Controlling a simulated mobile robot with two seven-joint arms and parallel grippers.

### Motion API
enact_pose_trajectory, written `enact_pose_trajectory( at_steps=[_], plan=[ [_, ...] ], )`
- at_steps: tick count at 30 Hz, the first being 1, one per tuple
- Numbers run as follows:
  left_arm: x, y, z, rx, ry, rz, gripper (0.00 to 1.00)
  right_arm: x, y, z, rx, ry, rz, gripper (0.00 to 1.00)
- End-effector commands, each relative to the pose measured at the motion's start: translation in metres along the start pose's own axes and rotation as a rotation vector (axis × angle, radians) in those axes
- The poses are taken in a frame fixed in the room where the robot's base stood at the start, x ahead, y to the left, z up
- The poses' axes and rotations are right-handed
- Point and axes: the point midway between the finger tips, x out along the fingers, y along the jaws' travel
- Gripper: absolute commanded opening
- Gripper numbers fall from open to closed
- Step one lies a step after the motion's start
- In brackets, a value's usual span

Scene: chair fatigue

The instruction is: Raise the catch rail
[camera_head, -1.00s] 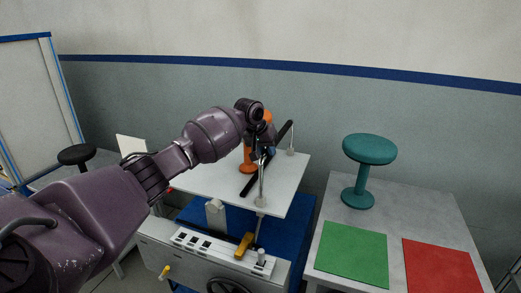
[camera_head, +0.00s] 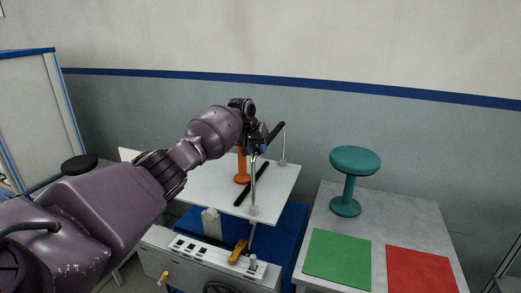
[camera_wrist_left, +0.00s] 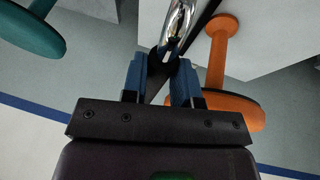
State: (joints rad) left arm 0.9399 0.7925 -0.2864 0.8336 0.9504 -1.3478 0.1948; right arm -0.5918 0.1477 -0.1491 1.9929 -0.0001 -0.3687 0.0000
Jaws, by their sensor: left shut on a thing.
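The catch rail is a black bar (camera_head: 276,132) above the white test table (camera_head: 201,184), between a chrome front post (camera_head: 254,190) and a thinner rear post (camera_head: 284,143). My left gripper (camera_head: 259,150) is at the bar's near part, above the table, and partly hidden by my arm. In the left wrist view its blue fingers (camera_wrist_left: 161,82) are shut on the dark bar, close to the shiny post (camera_wrist_left: 176,25). An orange stool (camera_head: 242,167) stands on the table behind the gripper; its seat (camera_wrist_left: 240,110) shows in the wrist view. My right gripper is out of view.
A dark strip (camera_head: 243,193) lies on the table. A teal stool (camera_head: 347,180) stands on the grey side table (camera_head: 412,210) with a green mat (camera_head: 337,257) and red mat (camera_head: 420,270).

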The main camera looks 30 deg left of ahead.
Motion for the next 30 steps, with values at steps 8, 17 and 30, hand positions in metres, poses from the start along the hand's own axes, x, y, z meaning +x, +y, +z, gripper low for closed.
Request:
enact_pose_trajectory(
  at_steps=[8,17,30],
  plan=[
    [-0.006,0.0,-0.004,0.0,0.01,0.001,0.33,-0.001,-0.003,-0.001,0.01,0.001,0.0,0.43],
    [-0.003,0.001,-0.002,0.001,0.005,0.002,0.53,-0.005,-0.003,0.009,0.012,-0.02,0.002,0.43],
    [-0.043,0.001,-0.003,0.003,0.008,0.003,0.53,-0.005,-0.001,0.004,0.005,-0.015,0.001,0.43]
  ],
)
